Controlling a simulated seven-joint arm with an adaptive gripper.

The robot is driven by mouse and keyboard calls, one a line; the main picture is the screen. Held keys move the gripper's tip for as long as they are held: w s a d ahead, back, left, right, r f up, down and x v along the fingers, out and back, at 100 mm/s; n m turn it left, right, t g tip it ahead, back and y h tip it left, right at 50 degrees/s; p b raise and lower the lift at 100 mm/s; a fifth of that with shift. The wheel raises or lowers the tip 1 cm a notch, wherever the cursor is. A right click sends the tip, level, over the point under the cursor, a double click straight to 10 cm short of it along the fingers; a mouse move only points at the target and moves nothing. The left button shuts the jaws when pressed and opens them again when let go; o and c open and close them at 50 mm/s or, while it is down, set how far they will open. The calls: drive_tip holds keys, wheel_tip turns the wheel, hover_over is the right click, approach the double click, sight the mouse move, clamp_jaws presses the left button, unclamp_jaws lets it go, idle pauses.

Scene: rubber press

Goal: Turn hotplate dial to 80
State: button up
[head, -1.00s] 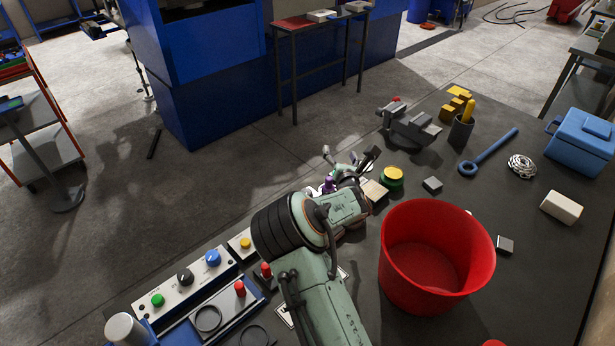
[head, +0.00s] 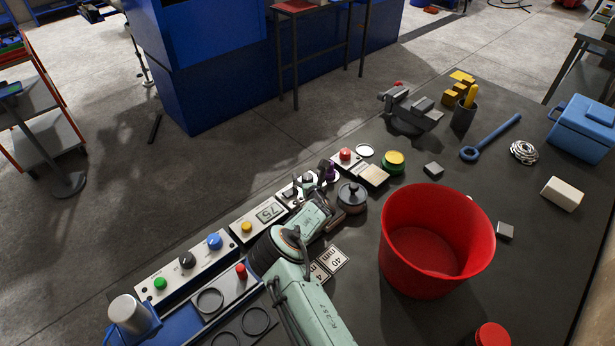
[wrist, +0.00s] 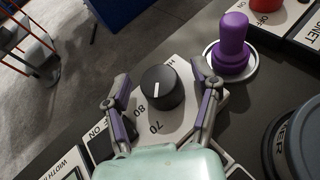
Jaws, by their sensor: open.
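The hotplate dial (wrist: 161,87) is a black round knob with a white pointer line, on a pale panel (wrist: 187,112) marked 70 and 80 in the wrist view. My gripper (wrist: 158,80) is open, with one finger on each side of the dial. Gaps show between the fingers and the knob, and nothing is held. In the head view my gripper (head: 312,188) is over the row of control boxes, and the arm partly hides the dial there. I cannot tell exactly which mark the pointer meets.
A purple knob (wrist: 233,42) stands close to the right finger. In the head view a display reading 75 (head: 269,213), a lidded dark pot (head: 351,195) and a red button (head: 345,154) are nearby. A large red bucket (head: 436,272) stands to the right.

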drive_tip(key=shift+w, duration=0.1)
clamp_jaws()
drive_tip(key=shift+a+m+h, duration=0.1)
drive_tip(key=shift+m+h, duration=0.2)
drive_tip(key=m+h, duration=0.2)
drive_tip(key=h, duration=0.1)
drive_tip(key=shift+m, duration=0.4)
drive_tip(key=m+g+h, duration=0.1)
drive_tip(key=m+h, duration=0.4)
drive_tip(key=h, duration=0.1)
drive_tip(key=shift+m+g+h, duration=0.3)
